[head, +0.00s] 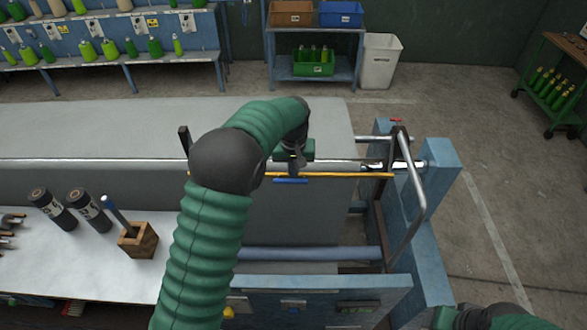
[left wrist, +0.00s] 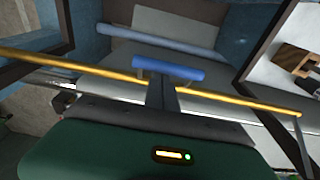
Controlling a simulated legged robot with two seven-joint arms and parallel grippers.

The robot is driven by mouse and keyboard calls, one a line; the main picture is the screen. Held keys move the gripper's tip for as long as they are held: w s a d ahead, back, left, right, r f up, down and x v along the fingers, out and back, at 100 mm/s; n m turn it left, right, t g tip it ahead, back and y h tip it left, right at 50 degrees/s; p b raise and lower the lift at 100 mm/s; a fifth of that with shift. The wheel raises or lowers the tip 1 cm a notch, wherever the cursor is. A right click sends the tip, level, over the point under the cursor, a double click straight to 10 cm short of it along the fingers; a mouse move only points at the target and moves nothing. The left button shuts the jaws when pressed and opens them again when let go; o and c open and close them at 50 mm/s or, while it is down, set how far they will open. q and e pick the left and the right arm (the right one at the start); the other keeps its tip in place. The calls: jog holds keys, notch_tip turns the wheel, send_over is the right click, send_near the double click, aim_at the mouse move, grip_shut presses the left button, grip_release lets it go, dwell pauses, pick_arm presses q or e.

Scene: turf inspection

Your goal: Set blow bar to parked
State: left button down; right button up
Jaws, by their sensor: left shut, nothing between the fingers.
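The blow bar appears to be the yellow rod (head: 345,175), lying across above the grey bed; it also crosses the left wrist view (left wrist: 230,101). A short blue handle (head: 291,181) sits at the rod, near the middle of the left wrist view (left wrist: 168,70). My left gripper (head: 295,160) is right at the handle, shut with nothing held. In the left wrist view its dark fingers (left wrist: 161,95) end close against the handle; I cannot tell whether they touch. Part of my right gripper (head: 446,318) shows at the bottom right edge; its fingers are hidden.
A bent metal rail (head: 413,190) and blue frame post (head: 440,165) stand right of the rod. A white bench (head: 60,270) at left holds dark cylinders (head: 88,210) and a wooden block (head: 138,240) with a tool. Open floor lies at right.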

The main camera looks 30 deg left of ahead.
pick_arm(q)
jog(key=r, duration=0.1)
jog(key=s+r, duration=0.1)
jog(key=shift+d+r+p, duration=0.25)
jog(key=shift+r+p, duration=0.05)
jog(key=shift+p, duration=0.1)
jog(key=shift+s+r, duration=0.15)
jog(key=shift+s, duration=0.1)
jog(key=shift+d, duration=0.1)
dwell(0.6)
jog(key=shift+r, duration=0.1)
notch_tip(320, 180, up, 17)
jog(key=s+b, duration=0.1)
jog(key=b, duration=0.2)
jog(key=shift+s+d+f, duration=0.2)
jog(key=shift+s+d, duration=0.2)
